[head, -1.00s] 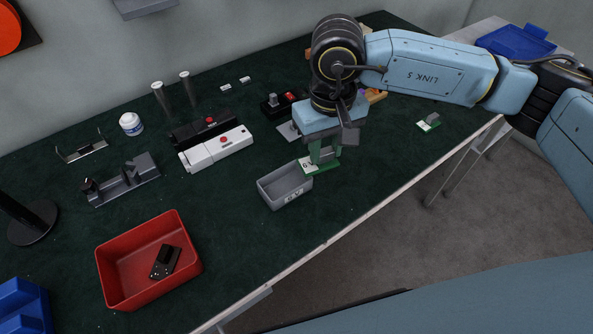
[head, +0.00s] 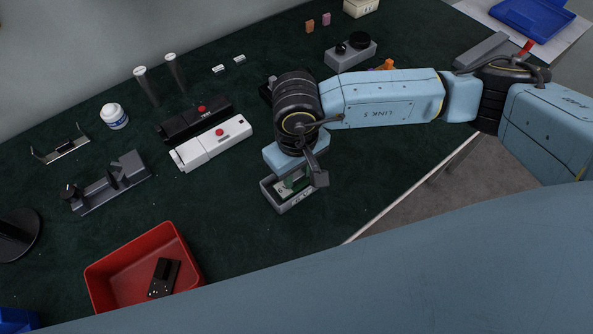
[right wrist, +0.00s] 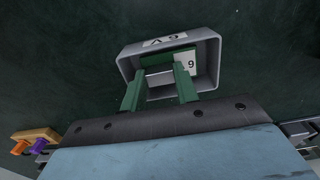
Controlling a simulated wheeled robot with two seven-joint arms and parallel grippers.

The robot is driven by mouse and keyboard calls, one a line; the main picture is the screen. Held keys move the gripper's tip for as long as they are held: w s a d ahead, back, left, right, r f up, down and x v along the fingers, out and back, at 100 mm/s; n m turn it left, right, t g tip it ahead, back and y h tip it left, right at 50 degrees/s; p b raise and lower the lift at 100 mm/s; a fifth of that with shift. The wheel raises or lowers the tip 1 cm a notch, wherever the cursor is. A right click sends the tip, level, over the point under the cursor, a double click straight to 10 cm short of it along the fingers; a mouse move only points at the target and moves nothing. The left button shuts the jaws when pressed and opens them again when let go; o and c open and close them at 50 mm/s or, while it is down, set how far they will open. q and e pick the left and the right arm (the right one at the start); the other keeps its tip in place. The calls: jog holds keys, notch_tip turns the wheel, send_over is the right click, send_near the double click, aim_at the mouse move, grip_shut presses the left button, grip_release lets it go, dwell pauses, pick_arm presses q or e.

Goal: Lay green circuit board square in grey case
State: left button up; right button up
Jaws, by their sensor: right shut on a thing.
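The grey case (head: 268,194) is an open box on the dark green mat, left of the table's front edge. In the right wrist view its rim (right wrist: 213,60) surrounds the green circuit board (right wrist: 160,60), which has a white label reading 9. My right gripper (right wrist: 161,75) is shut on the board and holds it within the case opening. Whether the board touches the case floor cannot be told. In the head view the right gripper (head: 293,182) hides most of the board (head: 299,184). My left gripper is not in view.
A red bin (head: 112,280) with a black device (head: 164,277) stands at front left. Black (head: 185,125) and white (head: 213,147) housings lie behind the case. A grey fixture (head: 108,186) is at left. The mat between bin and case is clear.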

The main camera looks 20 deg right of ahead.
aim_at(297, 175)
jog(key=shift+f, duration=0.4)
jog(key=shift+f, duration=0.15)
jog(key=o, duration=0.8)
notch_tip(297, 175, up, 12)
jog(key=shift+r, duration=0.2)
